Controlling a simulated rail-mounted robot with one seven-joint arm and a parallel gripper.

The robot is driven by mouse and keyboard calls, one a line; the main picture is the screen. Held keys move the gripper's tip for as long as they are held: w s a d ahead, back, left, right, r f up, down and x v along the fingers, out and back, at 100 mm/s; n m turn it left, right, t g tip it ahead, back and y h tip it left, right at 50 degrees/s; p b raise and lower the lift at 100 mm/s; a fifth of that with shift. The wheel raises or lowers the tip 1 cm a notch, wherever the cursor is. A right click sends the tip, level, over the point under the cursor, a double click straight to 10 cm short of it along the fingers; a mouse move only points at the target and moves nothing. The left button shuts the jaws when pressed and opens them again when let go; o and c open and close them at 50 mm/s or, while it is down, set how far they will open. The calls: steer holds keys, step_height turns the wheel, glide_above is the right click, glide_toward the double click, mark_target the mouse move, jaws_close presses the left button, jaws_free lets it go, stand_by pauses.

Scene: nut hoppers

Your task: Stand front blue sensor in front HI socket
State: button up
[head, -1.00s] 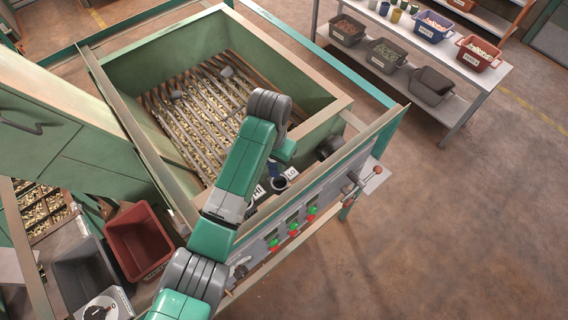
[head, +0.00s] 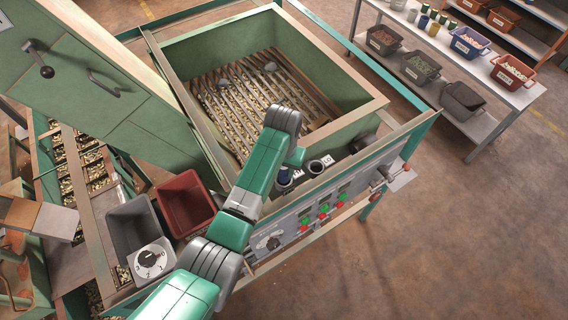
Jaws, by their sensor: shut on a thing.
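The blue sensor (head: 284,175) is a small dark-blue cylinder on the near ledge of the green hopper, in the head view. My gripper (head: 288,165) is just above it, mostly hidden by my wrist, and is shut on its top. The sensor looks upright. Its lower end is at the dark HI socket (head: 284,187), left of a small white label (head: 297,174). I cannot tell whether it is seated in the socket or just above it. Another dark round socket (head: 315,167) sits to the right, beside a second white label (head: 327,160).
The hopper's green wall (head: 330,115) encloses a slatted grate. A control panel (head: 320,210) with red and green buttons lies below the ledge. A red bin (head: 188,205) and grey bin (head: 133,228) stand left. Shelves with bins are at upper right.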

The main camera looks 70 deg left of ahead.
mark_target(283, 174)
steer(key=shift+f+b, duration=0.5)
steer(key=shift+f, duration=0.6)
steer(key=shift+f, duration=0.6)
stand_by(0.8)
steer(key=o, duration=0.7)
steer(key=shift+o, duration=0.2)
steer(key=shift+r, duration=0.15)
step_height(283, 174, up, 3)
steer(key=p, duration=0.2)
steer(key=shift+f+p, duration=0.2)
steer(key=shift+p, duration=0.2)
steer(key=shift+r, duration=4.1)
